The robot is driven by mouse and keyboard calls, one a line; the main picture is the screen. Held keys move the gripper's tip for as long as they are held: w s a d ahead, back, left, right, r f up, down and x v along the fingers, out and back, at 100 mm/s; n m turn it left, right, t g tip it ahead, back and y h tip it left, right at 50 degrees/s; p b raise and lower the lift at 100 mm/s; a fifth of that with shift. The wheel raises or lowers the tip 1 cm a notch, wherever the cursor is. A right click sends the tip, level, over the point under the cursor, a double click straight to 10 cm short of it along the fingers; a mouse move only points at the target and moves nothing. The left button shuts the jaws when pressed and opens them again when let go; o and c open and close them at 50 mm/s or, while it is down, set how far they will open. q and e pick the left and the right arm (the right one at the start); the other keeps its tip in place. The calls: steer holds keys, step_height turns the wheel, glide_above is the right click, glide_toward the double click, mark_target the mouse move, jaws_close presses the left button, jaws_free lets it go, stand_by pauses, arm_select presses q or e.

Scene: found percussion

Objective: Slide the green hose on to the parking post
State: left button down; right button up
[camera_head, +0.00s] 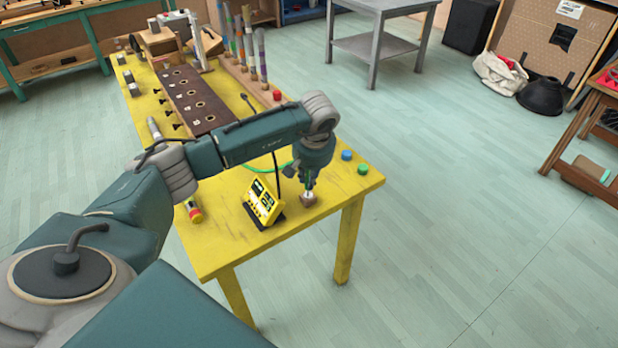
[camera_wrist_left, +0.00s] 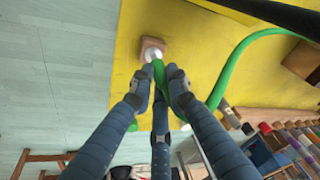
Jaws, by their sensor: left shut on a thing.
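The green hose (camera_wrist_left: 235,62) curves over the yellow table, and a short stretch shows in the head view (camera_head: 268,169). My left gripper (camera_wrist_left: 160,80) is shut on the hose near its end, and in the head view it points down at the table's near right corner (camera_head: 308,184). The parking post, a short white peg (camera_wrist_left: 152,55) on a small wooden block (camera_head: 308,200), stands directly below the fingertips. The hose end lies right at the peg; I cannot tell whether it is around the peg or only against it. My right gripper is out of view.
A yellow display box (camera_head: 263,203) stands left of the post. A blue cap (camera_head: 346,155) and a green cap (camera_head: 362,169) lie behind it to the right. A dark board with holes (camera_head: 195,102) lies farther back on the yellow table (camera_head: 225,245). The table's front edge is close.

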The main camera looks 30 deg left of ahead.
arm_select(q)
steer(key=shift+f+b, duration=0.8)
steer(key=shift+f, duration=0.1)
steer(key=shift+f, duration=0.3)
steer(key=shift+f+b, duration=0.3)
steer(key=shift+b, duration=0.2)
steer(key=c, duration=1.6)
jaws_free()
steer(key=v, duration=1.2)
